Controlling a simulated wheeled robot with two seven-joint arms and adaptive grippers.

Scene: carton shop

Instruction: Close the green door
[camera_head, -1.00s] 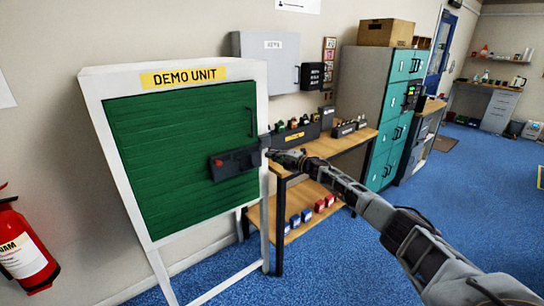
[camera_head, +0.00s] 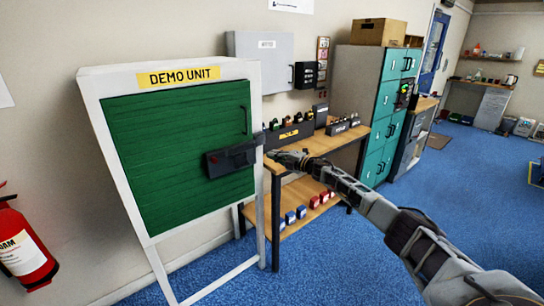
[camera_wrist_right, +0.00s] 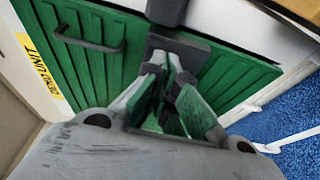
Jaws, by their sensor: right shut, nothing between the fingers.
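The green door (camera_head: 160,125) is in the white frame marked DEMO UNIT and looks flush with it in the head view. It has a dark upright handle (camera_head: 246,120) near its upper right edge. A dark latch piece (camera_head: 230,160) with a red spot crosses the door's right side towards the frame. My right gripper (camera_head: 274,154) is shut and empty beside the frame's right post, near the latch's end. In the right wrist view, the shut fingers (camera_wrist_right: 168,68) point at the dark latch plate (camera_wrist_right: 190,47); contact is unclear. My left gripper is out of view.
A wooden bench (camera_head: 308,155) with padlocks stands just right of the unit, behind my right arm. A grey wall box (camera_head: 262,62) and teal lockers (camera_head: 385,110) are farther back. A red fire extinguisher (camera_head: 20,240) is at left. Blue floor (camera_head: 330,260) is open in front.

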